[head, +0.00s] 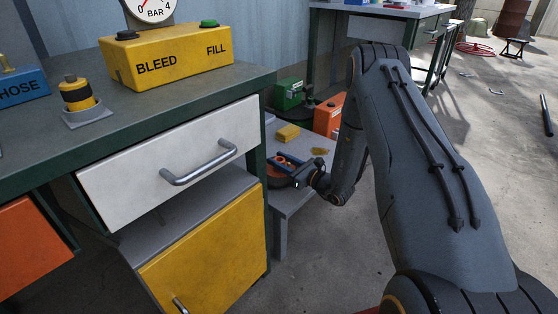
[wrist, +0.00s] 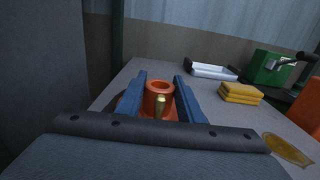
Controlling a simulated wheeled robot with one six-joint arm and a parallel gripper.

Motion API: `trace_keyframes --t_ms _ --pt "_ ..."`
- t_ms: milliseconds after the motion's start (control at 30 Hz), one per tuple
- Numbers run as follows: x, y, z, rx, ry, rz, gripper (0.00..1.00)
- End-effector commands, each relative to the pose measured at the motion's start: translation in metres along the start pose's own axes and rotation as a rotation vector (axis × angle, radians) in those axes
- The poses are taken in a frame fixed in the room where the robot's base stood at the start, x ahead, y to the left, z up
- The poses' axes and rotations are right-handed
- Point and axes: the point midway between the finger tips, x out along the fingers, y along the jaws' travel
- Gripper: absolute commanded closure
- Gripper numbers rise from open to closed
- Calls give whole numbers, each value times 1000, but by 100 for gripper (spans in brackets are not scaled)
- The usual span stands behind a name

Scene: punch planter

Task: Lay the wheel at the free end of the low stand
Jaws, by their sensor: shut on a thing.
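The wheel (head: 278,182) is dark with an orange hub and is partly hidden by my gripper (head: 291,164) in the head view. In the wrist view the orange hub (wrist: 151,88) sits between the two blue fingers of my gripper, with a small brass valve in front of it. My gripper is shut on the wheel. The low stand (head: 292,197) is a grey table beside the workbench, and its top (wrist: 222,115) also shows in the wrist view. The wheel is at the stand's near left end, over or on the top; I cannot tell if it touches.
A yellow sponge-like block (head: 288,132), a flat yellow disc (head: 319,151) and a white tray (wrist: 210,72) lie on the stand. A green box (head: 290,94) and an orange box (head: 329,115) are behind. The workbench's white drawer (head: 150,165) and yellow door (head: 215,245) are close at left.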

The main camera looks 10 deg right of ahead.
Motion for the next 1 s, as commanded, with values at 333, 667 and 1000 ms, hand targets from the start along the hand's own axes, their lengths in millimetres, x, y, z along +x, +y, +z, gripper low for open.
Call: trace_keyframes --t_ms 333,667,1000 --pt "0 0 -1 0 0 0 48" --pt "-18 0 1 2 2 -2 48" --pt "-86 -1 2 2 1 -4 48"
